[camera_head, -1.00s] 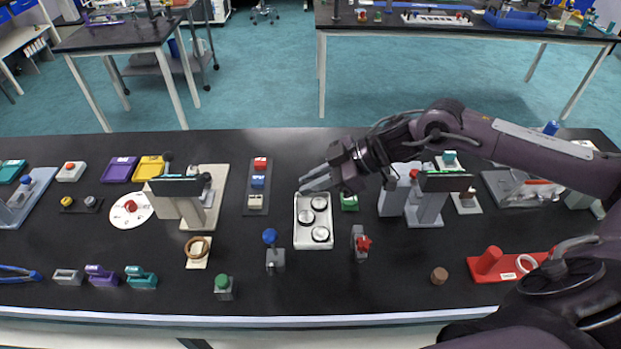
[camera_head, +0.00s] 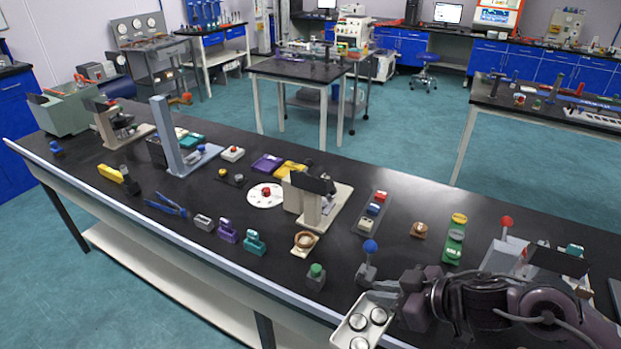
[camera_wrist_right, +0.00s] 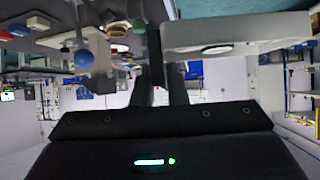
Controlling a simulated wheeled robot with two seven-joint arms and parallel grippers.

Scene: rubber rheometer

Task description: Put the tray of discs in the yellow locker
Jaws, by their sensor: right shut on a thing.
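The white tray (camera_head: 367,304) holds round silver discs (camera_head: 379,315) and shows at the bottom of the head view, its lower edge cut off by the frame. My right gripper (camera_head: 384,291) is shut on the tray's far end. In the right wrist view the tray (camera_wrist_right: 235,36) is a pale slab at the upper right, beside the dark fingers (camera_wrist_right: 160,85). The tray hangs near the bench's front edge; its height is hard to tell. I cannot make out a yellow locker in either view. My left gripper is not in view.
The black bench (camera_head: 300,185) carries many small items. A blue-knobbed lever (camera_head: 369,250) and a green-knobbed block (camera_head: 316,276) stand close to the tray. A red-knobbed device (camera_head: 505,225) stands behind my right arm. Open teal floor (camera_head: 70,270) lies in front of the bench.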

